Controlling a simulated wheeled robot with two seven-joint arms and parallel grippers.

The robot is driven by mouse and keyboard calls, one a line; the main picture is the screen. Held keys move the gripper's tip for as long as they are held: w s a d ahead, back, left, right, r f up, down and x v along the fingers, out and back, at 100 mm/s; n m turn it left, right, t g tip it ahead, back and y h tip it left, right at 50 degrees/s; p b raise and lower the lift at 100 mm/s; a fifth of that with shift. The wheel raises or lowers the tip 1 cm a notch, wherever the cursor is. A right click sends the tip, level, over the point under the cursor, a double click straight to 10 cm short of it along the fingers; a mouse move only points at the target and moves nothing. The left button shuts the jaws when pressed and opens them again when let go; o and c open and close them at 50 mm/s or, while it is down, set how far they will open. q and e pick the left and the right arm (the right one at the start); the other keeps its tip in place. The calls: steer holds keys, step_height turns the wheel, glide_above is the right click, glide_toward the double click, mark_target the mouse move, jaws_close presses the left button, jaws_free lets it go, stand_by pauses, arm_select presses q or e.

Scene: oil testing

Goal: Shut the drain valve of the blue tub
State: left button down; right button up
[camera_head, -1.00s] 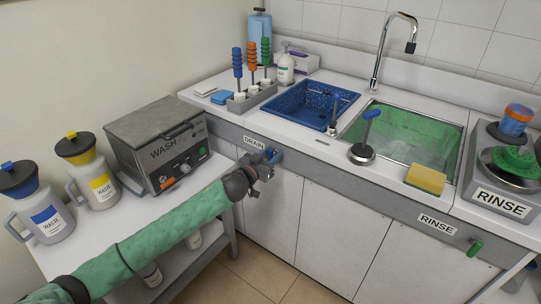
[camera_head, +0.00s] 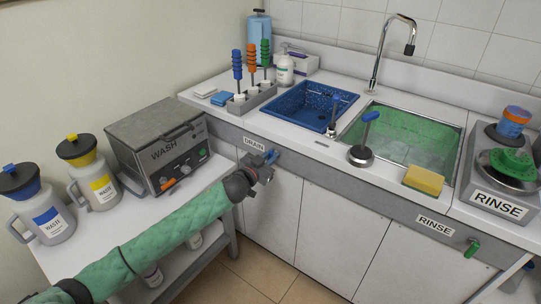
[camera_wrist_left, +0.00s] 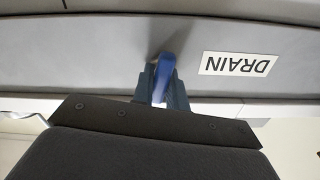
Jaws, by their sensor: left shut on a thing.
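The blue tub (camera_head: 296,104) is set into the counter in the head view, and its inside is dark blue with light specks. Below it, on the grey front panel by the DRAIN label (camera_head: 254,143), is the blue drain valve handle, largely hidden by my gripper in the head view. My left gripper (camera_head: 268,160) is at that handle. In the left wrist view the gripper's fingers (camera_wrist_left: 161,88) are shut on the blue handle (camera_wrist_left: 166,66), just beside the DRAIN label (camera_wrist_left: 238,64). My right gripper is not in view.
A second sink (camera_head: 405,135) with green contents sits to the right, with a green valve handle (camera_head: 473,247) by the RINSE label (camera_head: 435,224). A side table at left holds a WASH machine (camera_head: 160,140) and waste jugs (camera_head: 93,175). White cabinet doors (camera_head: 330,235) lie below the panel.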

arm_select(q)
steer(key=shift+r+m, duration=0.1)
steer(key=shift+m, duration=0.4)
steer(key=m+p, duration=0.2)
steer(key=m, duration=0.3)
steer(key=shift+s+d, duration=0.1)
steer(key=m+p, duration=0.1)
steer(key=m, duration=0.3)
steer(key=shift+f, duration=0.2)
steer(key=m+p, duration=0.1)
steer(key=m, duration=0.2)
steer(key=shift+s+d+f, duration=0.1)
steer(key=shift+f, duration=0.05)
steer(key=shift+f+m+p, duration=0.1)
steer(key=shift+m+p, duration=0.2)
steer(key=shift+m, duration=1)
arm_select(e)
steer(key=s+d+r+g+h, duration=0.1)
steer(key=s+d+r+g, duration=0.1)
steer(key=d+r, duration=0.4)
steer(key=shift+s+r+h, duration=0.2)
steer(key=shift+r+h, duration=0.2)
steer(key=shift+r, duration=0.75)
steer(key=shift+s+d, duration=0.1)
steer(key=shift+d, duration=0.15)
